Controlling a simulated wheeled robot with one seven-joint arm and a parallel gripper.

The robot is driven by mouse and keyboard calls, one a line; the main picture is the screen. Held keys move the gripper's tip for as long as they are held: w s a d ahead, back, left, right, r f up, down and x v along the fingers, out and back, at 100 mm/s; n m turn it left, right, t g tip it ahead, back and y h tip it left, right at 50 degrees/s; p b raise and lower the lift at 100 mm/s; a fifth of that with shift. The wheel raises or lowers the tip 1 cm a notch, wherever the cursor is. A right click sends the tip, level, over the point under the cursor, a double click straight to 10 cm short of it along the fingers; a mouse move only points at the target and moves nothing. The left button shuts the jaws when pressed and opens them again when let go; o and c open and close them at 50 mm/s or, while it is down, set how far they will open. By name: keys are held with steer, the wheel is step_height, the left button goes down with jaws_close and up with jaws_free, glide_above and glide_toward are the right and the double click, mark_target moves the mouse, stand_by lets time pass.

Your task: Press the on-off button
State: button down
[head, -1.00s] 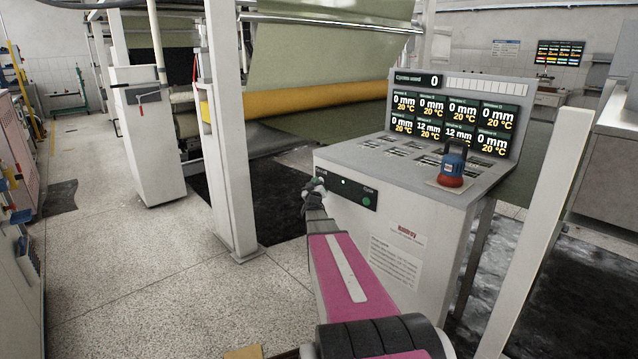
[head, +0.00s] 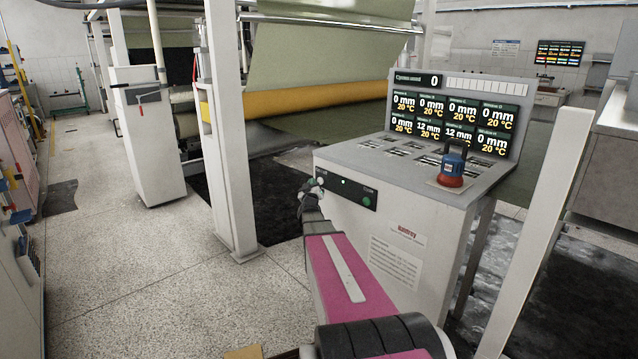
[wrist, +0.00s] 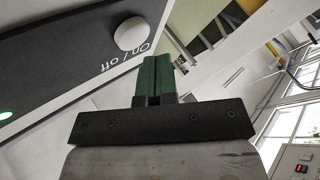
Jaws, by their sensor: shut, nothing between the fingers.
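The on-off button (wrist: 130,33) is a round white knob on a dark panel, with the label "on / off" beside it in the wrist view. In the head view the dark panel (head: 352,193) is on the front of the grey console, and my gripper covers its left end. My gripper (wrist: 152,60) has green fingers that are closed together and empty. In the wrist view the fingertips lie below and to the right of the button, with a visible gap. In the head view my gripper (head: 311,188) is at the panel's left end; I cannot tell its exact distance from the panel.
A blue and red object (head: 453,164) stands on the console top (head: 400,170). A white post (head: 228,130) stands left of my gripper. Open floor (head: 130,260) lies to the left.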

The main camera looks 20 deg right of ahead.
steer(key=shift+s+a, duration=0.3)
steer(key=shift+a, duration=0.45)
steer(key=shift+s+a, duration=0.25)
steer(key=shift+a, duration=0.55)
steer(key=shift+s+a, duration=0.3)
steer(key=shift+a, duration=0.45)
steer(key=shift+a, duration=0.1)
